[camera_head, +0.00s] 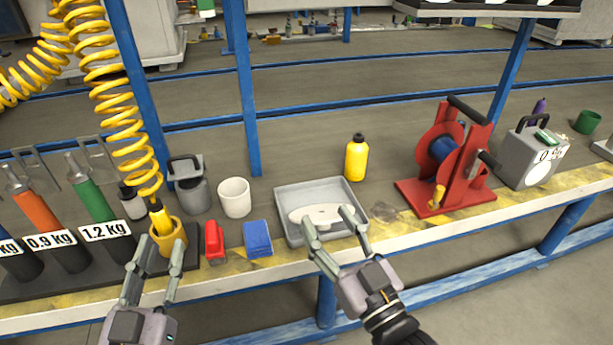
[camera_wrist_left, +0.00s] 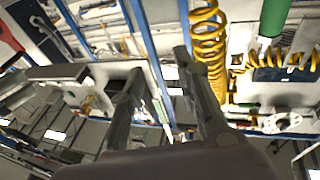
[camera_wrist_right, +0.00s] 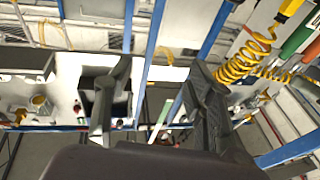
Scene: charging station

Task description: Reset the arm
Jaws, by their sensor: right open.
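My left gripper (camera_head: 160,246) is in the lower left of the head view, in front of the bench's front edge. Its two fingers are apart with nothing between them, and they also show apart in the left wrist view (camera_wrist_left: 160,66). My right gripper (camera_head: 328,218) is in the lower middle, its open fingertips overlapping the near part of the grey tray (camera_head: 282,200). A pale oval object (camera_head: 318,213) lies in that tray, partly behind the fingertips. I cannot tell whether the fingers touch it. The right wrist view shows the right fingers (camera_wrist_right: 155,75) apart and empty.
A yellow coiled hose (camera_head: 115,90) hangs at left.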

